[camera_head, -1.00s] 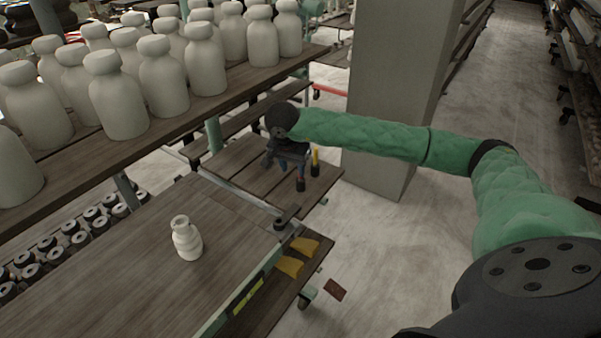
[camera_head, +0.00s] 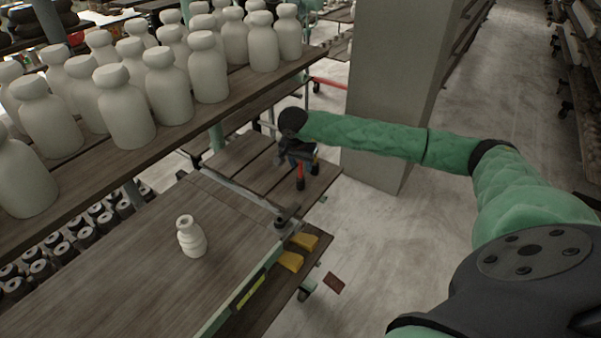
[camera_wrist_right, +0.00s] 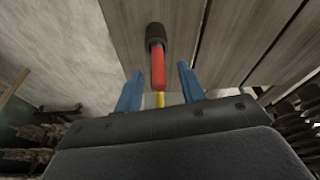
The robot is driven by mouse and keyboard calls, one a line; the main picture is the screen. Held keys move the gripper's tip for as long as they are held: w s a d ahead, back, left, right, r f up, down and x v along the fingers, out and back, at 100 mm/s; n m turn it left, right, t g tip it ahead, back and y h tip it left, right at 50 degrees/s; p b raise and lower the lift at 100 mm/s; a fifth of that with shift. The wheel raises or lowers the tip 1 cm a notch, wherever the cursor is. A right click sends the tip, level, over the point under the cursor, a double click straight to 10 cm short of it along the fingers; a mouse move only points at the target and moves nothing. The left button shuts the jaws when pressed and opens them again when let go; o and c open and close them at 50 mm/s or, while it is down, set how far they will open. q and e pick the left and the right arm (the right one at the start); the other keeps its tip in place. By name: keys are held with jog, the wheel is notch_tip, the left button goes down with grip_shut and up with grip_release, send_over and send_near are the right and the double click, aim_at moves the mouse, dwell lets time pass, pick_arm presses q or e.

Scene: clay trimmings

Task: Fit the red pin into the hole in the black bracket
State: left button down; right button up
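The red pin (camera_wrist_right: 157,66) stands in a black round base (camera_wrist_right: 156,36) on the wooden slats. It also shows in the head view (camera_head: 300,179), just below my right gripper (camera_head: 299,160). In the right wrist view my right gripper (camera_wrist_right: 160,76) has its two blue fingers apart. The pin's near end appears between them, with gaps on both sides. A dark piece (camera_head: 287,214) sits at the bench corner by a metal rail. It may be the black bracket; its hole cannot be made out. My left gripper is out of view.
A pale vase (camera_head: 191,238) stands on the bench (camera_head: 130,270). Shelved bottles (camera_head: 125,105) and a grey pillar (camera_head: 390,95) flank my right arm.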

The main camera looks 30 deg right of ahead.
jog(key=shift+x, duration=0.8)
grip_shut()
jog(key=shift+r, duration=0.1)
